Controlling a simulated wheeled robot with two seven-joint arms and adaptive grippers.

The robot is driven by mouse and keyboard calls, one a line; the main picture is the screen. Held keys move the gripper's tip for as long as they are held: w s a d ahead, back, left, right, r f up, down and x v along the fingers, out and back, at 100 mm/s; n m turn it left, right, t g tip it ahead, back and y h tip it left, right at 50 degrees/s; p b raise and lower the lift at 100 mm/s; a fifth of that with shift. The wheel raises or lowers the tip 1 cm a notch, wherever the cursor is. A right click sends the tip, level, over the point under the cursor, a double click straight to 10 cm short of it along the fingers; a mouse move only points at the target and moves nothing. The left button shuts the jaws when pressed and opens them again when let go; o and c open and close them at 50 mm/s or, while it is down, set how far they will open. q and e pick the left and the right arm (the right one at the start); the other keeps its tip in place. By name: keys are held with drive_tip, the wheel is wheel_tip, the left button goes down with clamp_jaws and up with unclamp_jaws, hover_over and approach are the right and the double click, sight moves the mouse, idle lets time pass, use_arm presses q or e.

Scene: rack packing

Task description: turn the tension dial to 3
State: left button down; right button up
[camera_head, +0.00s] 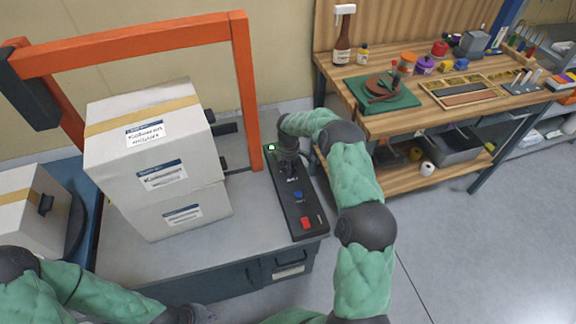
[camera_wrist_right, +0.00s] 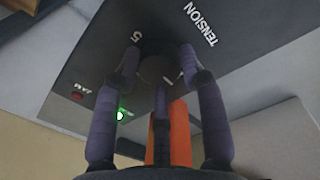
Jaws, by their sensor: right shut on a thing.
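The tension dial (camera_wrist_right: 150,70) is a dark round knob on the black control panel, with a short white mark on its face. In the right wrist view, a white 5 and the word TENSION (camera_wrist_right: 201,24) are printed beside it; no 3 is visible. The fingers of my right gripper (camera_wrist_right: 160,66) are closed around the dial. In the head view my right gripper (camera_head: 289,163) is at the panel's far end and hides the dial. My left gripper (camera_head: 198,313) is low at the bottom edge, away from the panel; its fingers are unclear.
The panel (camera_head: 291,214) also has a blue button (camera_head: 298,194), a red button (camera_head: 305,223) and a green light (camera_head: 271,147). Stacked white boxes (camera_head: 150,150) and an orange frame (camera_head: 244,90) stand left. A wooden workbench (camera_head: 430,115) with tools is right.

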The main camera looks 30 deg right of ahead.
drive_tip(key=shift+a+f+m, duration=0.1)
drive_tip(key=shift+a+m, duration=0.05)
drive_tip(key=shift+m, duration=0.15)
drive_tip(key=m, duration=0.3)
drive_tip(key=shift+a+m, duration=0.1)
drive_tip(key=shift+m, duration=0.2)
drive_tip(key=m, duration=0.4)
drive_tip(key=shift+g, duration=0.3)
drive_tip(key=m, duration=0.6)
drive_tip(key=shift+w+m, duration=0.2)
drive_tip(key=shift+m, duration=0.1)
drive_tip(key=shift+d+m, duration=0.2)
drive_tip(key=shift+m, duration=1.2)
drive_tip(key=shift+c, duration=0.2)
drive_tip(key=shift+w+r, duration=0.1)
drive_tip(key=shift+r, duration=0.1)
